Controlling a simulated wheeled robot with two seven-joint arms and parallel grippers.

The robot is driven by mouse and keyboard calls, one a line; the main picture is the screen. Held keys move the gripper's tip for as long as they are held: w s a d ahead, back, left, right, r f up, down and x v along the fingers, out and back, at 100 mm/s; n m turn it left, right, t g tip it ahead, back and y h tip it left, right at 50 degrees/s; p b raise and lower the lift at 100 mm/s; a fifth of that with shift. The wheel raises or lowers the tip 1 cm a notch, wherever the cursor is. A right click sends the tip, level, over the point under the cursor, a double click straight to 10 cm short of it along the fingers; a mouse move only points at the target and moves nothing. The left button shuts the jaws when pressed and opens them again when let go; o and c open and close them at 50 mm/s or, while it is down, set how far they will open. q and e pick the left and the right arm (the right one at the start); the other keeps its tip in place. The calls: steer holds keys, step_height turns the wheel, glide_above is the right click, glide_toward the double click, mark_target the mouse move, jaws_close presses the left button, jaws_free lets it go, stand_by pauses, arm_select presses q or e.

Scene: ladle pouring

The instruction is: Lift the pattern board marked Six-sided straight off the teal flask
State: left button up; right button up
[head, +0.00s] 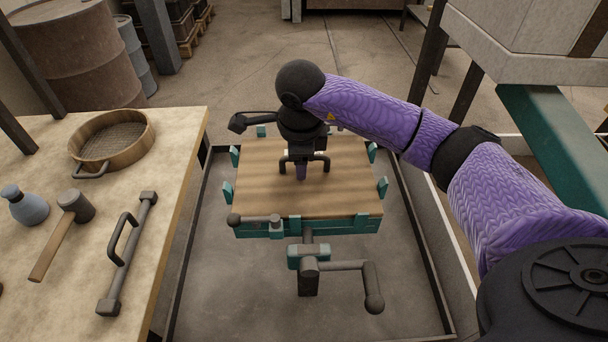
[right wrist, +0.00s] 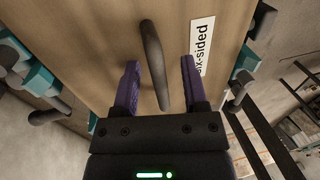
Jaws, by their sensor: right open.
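The wooden pattern board (head: 346,192) lies flat on the teal flask (head: 345,227), with teal brackets around its edges. A white label ending in "x-sided" (right wrist: 202,48) shows on the board (right wrist: 85,40) in the right wrist view; its start is hidden by a finger. A dark bar handle (head: 324,162) stands on the board's middle. My right gripper (head: 302,172) points down over it. In the right wrist view my right gripper (right wrist: 160,65) is open, with the handle (right wrist: 152,50) between its two purple fingers, a gap showing on each side. My left gripper is not in view.
A dark crank (head: 371,290) stands out at the flask's front, and a dark-knobbed lever (head: 255,221) lies along its front edge. The flask sits in a dark-rimmed tray (head: 215,290). A bench at left holds a sieve (head: 112,140), a mallet (head: 75,206), a bottle (head: 27,207) and a handled bar (head: 127,255).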

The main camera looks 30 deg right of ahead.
steer(key=shift+r, duration=0.15)
jaws_close()
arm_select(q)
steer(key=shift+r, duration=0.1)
arm_select(e)
steer(key=shift+r, duration=0.1)
step_height(320, 180, up, 10)
steer(key=p, duration=0.3)
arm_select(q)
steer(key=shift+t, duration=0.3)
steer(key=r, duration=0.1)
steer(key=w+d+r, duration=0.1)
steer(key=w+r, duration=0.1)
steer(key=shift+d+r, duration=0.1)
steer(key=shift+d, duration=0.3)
arm_select(e)
steer(key=shift+r, duration=0.2)
